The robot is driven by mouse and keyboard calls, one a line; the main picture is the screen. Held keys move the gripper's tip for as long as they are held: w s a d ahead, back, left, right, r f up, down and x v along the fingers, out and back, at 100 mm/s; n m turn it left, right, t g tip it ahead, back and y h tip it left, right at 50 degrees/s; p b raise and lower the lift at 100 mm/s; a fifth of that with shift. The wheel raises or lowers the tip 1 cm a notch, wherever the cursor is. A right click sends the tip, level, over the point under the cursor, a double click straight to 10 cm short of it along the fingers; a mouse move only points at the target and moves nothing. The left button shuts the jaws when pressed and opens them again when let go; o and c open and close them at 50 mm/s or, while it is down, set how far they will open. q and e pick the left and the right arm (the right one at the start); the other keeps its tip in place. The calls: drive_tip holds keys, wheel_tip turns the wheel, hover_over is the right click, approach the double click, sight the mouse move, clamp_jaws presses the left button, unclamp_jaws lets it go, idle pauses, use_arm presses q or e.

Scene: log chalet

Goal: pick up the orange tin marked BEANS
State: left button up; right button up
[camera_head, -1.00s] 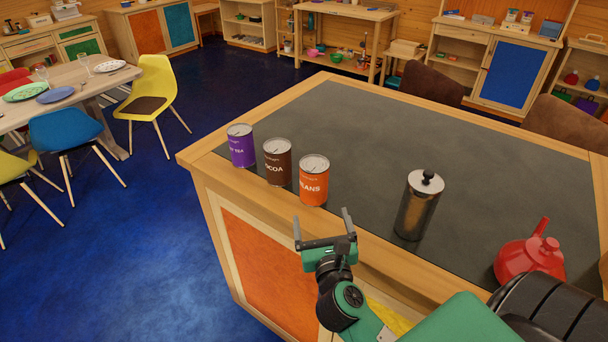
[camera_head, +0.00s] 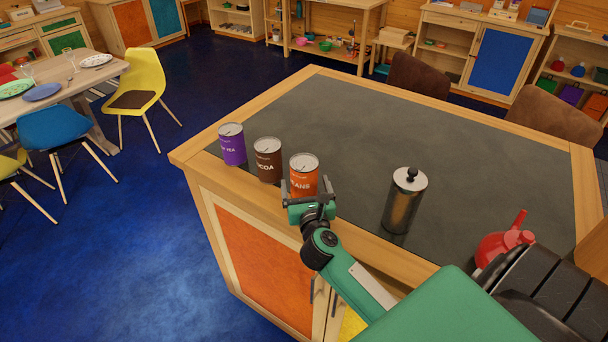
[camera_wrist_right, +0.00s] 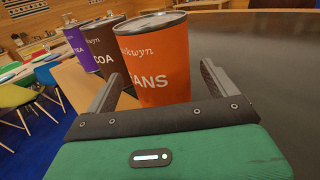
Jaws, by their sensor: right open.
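The orange tin marked BEANS (camera_head: 304,172) stands upright on the dark counter top, at the right end of a row of three tins. It also shows in the right wrist view (camera_wrist_right: 157,60), straight ahead between the fingers. My right gripper (camera_head: 309,190) is open at the near side of this tin, with one finger toward each side of it. In the wrist view the fingertips (camera_wrist_right: 158,82) seem to reach about the tin's near face; contact cannot be told. The gripper hides the tin's lower part in the head view. My left gripper is not in view.
The brown COCOA tin (camera_head: 268,160) stands close on the left, with the purple TEA tin (camera_head: 232,145) beyond it. A metal canister (camera_head: 404,202) and a red kettle (camera_head: 503,245) stand to the right. The counter top (camera_head: 400,130) behind the tins is clear.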

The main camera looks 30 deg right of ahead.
drive_tip(key=shift+p+x, duration=0.35)
drive_tip(key=shift+x, duration=1.2)
drive_tip(key=shift+c, duration=0.2)
drive_tip(key=c, duration=1.1)
